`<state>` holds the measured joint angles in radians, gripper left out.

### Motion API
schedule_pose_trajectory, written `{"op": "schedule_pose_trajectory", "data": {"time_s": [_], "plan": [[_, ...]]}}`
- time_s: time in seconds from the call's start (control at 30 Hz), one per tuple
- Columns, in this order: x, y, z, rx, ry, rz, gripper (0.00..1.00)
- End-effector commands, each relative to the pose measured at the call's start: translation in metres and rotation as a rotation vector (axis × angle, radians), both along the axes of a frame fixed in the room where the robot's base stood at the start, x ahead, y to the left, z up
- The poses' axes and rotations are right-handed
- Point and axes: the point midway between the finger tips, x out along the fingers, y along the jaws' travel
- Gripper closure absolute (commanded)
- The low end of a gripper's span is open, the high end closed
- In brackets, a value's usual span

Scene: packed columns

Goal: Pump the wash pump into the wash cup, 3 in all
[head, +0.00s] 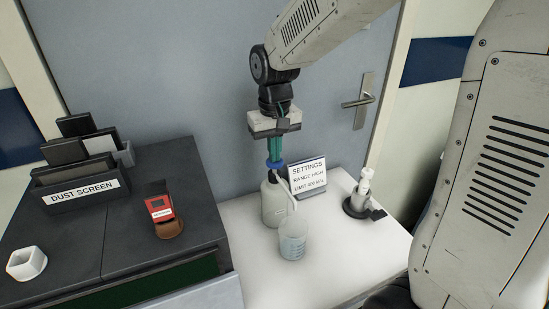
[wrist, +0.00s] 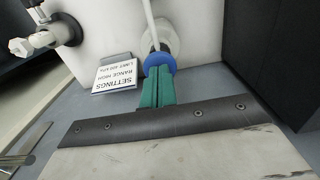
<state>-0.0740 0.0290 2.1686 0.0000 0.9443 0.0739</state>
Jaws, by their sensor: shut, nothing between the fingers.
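The wash pump is a whitish bottle (head: 272,203) with a blue collar at its top and a white spout reaching down to the right. The wash cup (head: 293,241), clear with graduation marks and bluish contents, stands in front of the bottle under the spout's end. My gripper (head: 275,158) is shut and empty, its green fingers pointing down at the blue pump head. In the wrist view the fingertips (wrist: 158,72) meet the blue head (wrist: 160,60) or hover just above it; I cannot tell which. The cup is not discernible in the wrist view.
A settings sign (head: 308,177) stands just right of the pump. A white valve fitting (head: 362,195) on a dark base is farther right. The white table's front is clear.

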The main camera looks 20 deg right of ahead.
Motion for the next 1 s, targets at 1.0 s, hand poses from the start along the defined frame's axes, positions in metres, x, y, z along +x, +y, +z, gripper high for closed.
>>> {"op": "schedule_pose_trajectory", "data": {"time_s": [1.0], "plan": [[0.0,0.0,0.038,0.0,0.0,0.0,1.0]]}}
